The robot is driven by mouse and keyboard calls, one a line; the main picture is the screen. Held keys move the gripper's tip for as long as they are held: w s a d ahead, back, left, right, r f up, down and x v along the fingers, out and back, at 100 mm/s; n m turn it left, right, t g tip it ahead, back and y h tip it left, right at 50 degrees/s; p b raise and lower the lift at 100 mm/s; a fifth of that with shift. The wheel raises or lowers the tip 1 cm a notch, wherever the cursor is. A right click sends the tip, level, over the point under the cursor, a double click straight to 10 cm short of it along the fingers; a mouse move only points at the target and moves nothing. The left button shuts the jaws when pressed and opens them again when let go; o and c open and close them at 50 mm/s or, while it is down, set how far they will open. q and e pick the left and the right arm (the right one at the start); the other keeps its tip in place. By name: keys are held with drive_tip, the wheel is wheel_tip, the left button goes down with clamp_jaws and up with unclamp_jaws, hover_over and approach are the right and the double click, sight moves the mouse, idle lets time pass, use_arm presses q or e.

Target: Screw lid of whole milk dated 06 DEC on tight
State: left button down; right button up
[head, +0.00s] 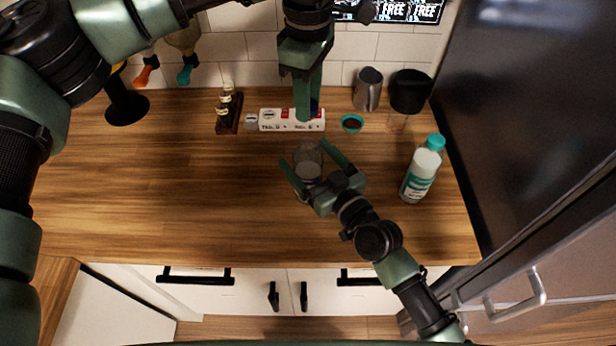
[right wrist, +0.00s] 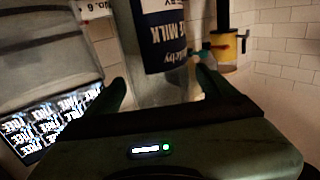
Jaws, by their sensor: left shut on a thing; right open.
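A clear bottle (head: 308,158) stands on the wooden counter, seen from above with its white contents showing. It sits between the spread fingers of my right gripper (head: 322,168), which is open. In the right wrist view the bottle's dark blue label (right wrist: 163,45) reads "MILK"; no date is legible. My left gripper (head: 304,112) is above the back of the counter, pointing down, shut on a small dark blue thing (head: 315,106), probably a lid, mostly hidden by its fingers. A second milk bottle (head: 422,170) with a teal lid and label stands upright at the right.
Behind the bottle lies a white box with red marks (head: 275,120). A teal bowl of dark grounds (head: 352,123), a metal pitcher (head: 368,88) and a black-topped container (head: 409,92) stand at the back right. A wooden rack (head: 228,110) stands left.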

use_arm(q)
drive_tip(key=shift+d, duration=0.1)
use_arm(e)
drive_tip(key=shift+s, duration=0.1)
drive_tip(key=shift+c, duration=0.4)
clamp_jaws()
use_arm(q)
hover_over(308, 148)
drive_tip(key=shift+f, duration=2.45)
drive_tip(key=shift+f, duration=0.1)
drive_tip(key=shift+f, duration=0.75)
drive_tip(key=shift+f, duration=0.6)
